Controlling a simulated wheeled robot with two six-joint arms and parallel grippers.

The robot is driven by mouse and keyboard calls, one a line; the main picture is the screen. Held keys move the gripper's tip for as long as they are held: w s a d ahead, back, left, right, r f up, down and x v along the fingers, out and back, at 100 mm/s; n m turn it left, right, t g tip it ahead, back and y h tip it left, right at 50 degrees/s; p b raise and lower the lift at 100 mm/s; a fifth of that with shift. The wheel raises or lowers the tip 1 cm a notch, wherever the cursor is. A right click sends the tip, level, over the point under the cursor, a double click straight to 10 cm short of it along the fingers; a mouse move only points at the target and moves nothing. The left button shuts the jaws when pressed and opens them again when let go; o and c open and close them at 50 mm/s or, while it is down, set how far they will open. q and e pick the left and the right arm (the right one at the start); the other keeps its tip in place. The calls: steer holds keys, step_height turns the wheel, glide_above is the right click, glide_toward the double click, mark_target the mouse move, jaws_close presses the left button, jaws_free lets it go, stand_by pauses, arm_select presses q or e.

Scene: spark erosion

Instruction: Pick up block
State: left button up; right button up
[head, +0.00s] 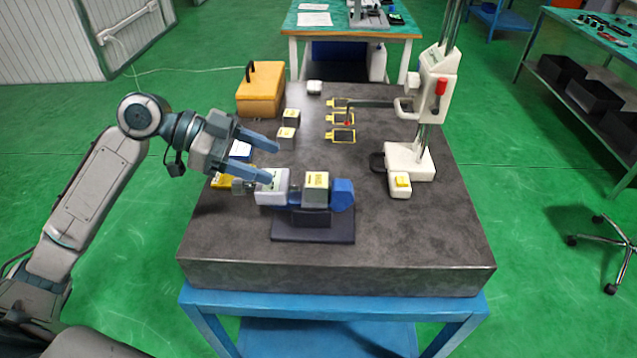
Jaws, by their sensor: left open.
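Several small blocks are on the dark stone slab (400,250). One block with a yellow top (316,188) sits on a blue and white vise-like fixture (272,190). Two grey blocks with pale yellow tops (291,117) (287,135) stand further back, one behind the other. A white-topped piece (240,149) is partly hidden behind my left gripper (273,163). The gripper comes in from the left, above the slab, with its two blue fingers spread and nothing visible between them. Its fingertips are left of and behind the yellow-topped block. My right gripper is out of view.
A height gauge (408,160) stands at the slab's right, its arm reaching left over yellow-framed plates (341,136). An orange case (262,98) and a small white block (314,87) are at the back. A yellow item (220,182) lies at left. The front right is clear.

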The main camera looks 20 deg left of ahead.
mark_target(310, 179)
arm_select(q)
steer(key=x, duration=0.2)
steer(key=shift+w+d+p, duration=0.1)
steer(key=shift+d+p, duration=0.2)
steer(key=shift+d, duration=0.15)
steer(key=shift+d+f, duration=0.1)
steer(key=shift+d, duration=0.05)
steer(key=shift+w+d+f+p, duration=0.1)
steer(key=shift+d+f+p, duration=0.05)
steer(key=shift+d+p, duration=0.15)
steer(key=p+x, duration=0.1)
steer(key=x, duration=0.1)
steer(key=shift+d+f, duration=0.2)
steer(key=shift+d, duration=0.15)
steer(key=shift+w+d+f+p, duration=0.1)
steer(key=shift+d+f+p, duration=0.3)
steer(key=shift+d, duration=0.15)
steer(key=shift+d+f, duration=0.1)
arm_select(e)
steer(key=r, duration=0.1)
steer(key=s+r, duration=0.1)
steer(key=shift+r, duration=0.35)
